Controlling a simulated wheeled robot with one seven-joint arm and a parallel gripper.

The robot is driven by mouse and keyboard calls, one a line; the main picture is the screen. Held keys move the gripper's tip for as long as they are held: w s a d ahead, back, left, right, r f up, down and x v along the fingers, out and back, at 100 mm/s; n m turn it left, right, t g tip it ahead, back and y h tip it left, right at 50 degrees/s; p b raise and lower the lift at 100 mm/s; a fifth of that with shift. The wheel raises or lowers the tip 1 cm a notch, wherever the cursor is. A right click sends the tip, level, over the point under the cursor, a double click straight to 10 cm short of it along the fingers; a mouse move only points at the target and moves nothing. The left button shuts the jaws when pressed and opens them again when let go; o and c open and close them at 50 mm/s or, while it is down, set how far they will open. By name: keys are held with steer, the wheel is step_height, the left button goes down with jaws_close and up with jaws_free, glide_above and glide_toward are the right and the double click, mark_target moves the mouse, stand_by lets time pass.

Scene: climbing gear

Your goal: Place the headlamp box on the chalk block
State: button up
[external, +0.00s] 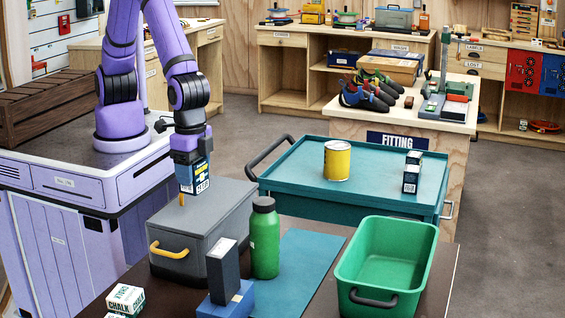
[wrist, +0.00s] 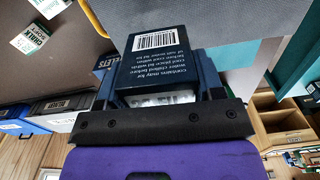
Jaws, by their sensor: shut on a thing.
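My gripper (external: 191,160) points down and is shut on a dark navy box (external: 194,180) with white print, apparently the headlamp box; its name is not legible. In the wrist view, the held box (wrist: 160,58) shows a barcode and small text between the fingers (wrist: 160,92). It hangs upright near the grey case's far-left edge; any gap below is unclear. A white chalk block (external: 126,299), with green and dark lettering, lies at the external view's bottom left, nearer the camera than the box. White chalk block (wrist: 30,40) also shows at the wrist view's upper left, beside a second white block (wrist: 50,5).
The grey case (external: 203,222) with a yellow handle stands between gripper and chalk. Right of it are a green bottle (external: 265,238), a dark upright block (external: 223,268) on a blue one, and a green bin (external: 385,268).

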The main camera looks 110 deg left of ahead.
steer(key=s+d, duration=0.6)
steer(key=s, duration=0.3)
steer(key=s+d, duration=0.5)
steer(key=s, duration=0.4)
glide_above(125, 293)
steer(key=shift+n, duration=0.3)
step_height(125, 293, down, 12)
steer(key=shift+s+f, duration=0.1)
steer(key=shift+f, duration=1.9)
steer(key=shift+f, duration=0.15)
steer(key=o, duration=1)
